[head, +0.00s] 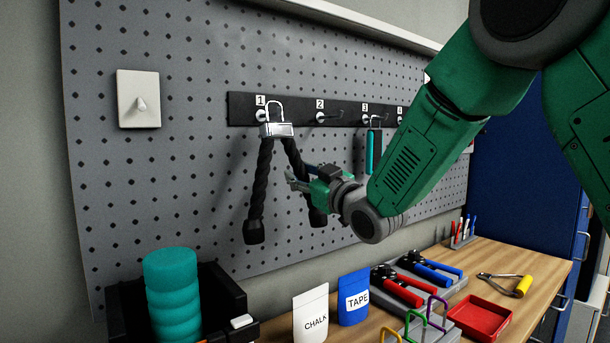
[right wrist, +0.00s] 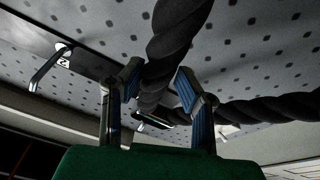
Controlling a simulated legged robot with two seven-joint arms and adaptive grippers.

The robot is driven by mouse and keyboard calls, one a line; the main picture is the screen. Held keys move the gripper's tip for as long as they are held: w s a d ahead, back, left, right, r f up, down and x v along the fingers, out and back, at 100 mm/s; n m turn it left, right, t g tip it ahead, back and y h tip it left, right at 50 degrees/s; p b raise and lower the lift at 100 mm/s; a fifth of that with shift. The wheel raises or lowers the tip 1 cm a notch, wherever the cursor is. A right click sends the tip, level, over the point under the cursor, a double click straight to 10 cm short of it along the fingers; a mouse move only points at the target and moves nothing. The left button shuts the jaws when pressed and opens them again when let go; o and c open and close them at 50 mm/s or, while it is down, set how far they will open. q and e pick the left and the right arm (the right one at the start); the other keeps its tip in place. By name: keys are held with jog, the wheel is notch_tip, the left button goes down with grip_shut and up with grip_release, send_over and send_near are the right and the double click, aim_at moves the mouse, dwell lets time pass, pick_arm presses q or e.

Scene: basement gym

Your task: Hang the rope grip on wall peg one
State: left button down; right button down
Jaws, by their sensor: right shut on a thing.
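The rope grip is a black twisted rope (head: 258,190) with two hanging ends, topped by a chrome block and metal loop (head: 277,129). It hangs upright at wall peg one (head: 261,115), under label 1. The loop overlaps the peg's right side in the head view; I cannot tell whether it is around the peg. My right gripper (head: 292,181) is shut on the right strand. In the right wrist view the rope (right wrist: 152,88) passes between the fingers (right wrist: 158,92) of that gripper. My left gripper is not in view.
Peg two (head: 322,118) is empty. A teal-handled item (head: 374,150) hangs at peg three. Below are a wooden bench (head: 490,262), a teal foam roller (head: 172,295), a chalk bag (head: 311,312), a tape bag (head: 353,297) and a red tray (head: 482,316). A light switch (head: 139,99) is left.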

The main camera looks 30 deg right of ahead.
jog(key=shift+w+r, duration=0.1)
jog(key=shift+w, duration=0.2)
jog(key=shift+w+f+b, duration=0.55)
jog(key=shift+w+f, duration=0.05)
jog(key=shift+f, duration=0.2)
